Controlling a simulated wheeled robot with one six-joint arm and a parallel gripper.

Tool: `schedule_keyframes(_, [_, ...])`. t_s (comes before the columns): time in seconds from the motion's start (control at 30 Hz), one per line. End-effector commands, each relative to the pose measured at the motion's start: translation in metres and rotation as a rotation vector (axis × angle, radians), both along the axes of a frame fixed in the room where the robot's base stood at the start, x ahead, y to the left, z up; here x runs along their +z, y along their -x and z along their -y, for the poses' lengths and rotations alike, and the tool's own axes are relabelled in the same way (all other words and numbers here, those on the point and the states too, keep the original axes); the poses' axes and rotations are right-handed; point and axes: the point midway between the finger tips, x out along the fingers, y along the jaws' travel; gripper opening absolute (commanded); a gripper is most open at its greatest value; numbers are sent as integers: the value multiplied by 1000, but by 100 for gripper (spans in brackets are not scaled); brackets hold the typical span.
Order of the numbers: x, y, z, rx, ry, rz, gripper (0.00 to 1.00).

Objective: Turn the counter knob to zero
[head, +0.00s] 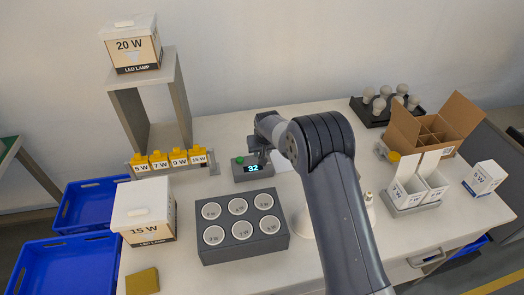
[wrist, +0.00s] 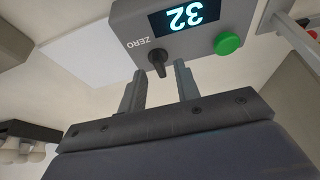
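The counter (head: 252,172) is a small grey box on the table, with a lit display reading 32 and a green button on top. In the wrist view the counter (wrist: 200,38) appears upside down. Its black knob (wrist: 158,60) sits beside the word ZERO, with the green button (wrist: 228,43) to the right. My gripper (wrist: 162,75) is open, its two fingers apart just short of the counter's face. The knob is near the left finger's tip and roughly between the fingers; I see no contact. In the head view my arm hides the knob and the fingers.
A grey socket block (head: 243,228) stands in front of the counter. A 15 W box (head: 145,212) and a shelf (head: 150,105) are at left, with yellow-topped labelled holders (head: 170,160) near it. A cardboard box (head: 432,125) and a bulb tray (head: 385,105) are at right.

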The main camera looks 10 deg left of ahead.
Motion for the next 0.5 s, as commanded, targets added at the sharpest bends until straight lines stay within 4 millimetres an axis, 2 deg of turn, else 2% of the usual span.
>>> schedule_keyframes(0.2, [-10, -4, -2, 0, 0, 0, 31])
schedule_keyframes(0.47, [-11, -4, -2, 0, 0, 1, 31])
schedule_keyframes(0.5, [-11, -4, -2, 0, 0, 1, 28])
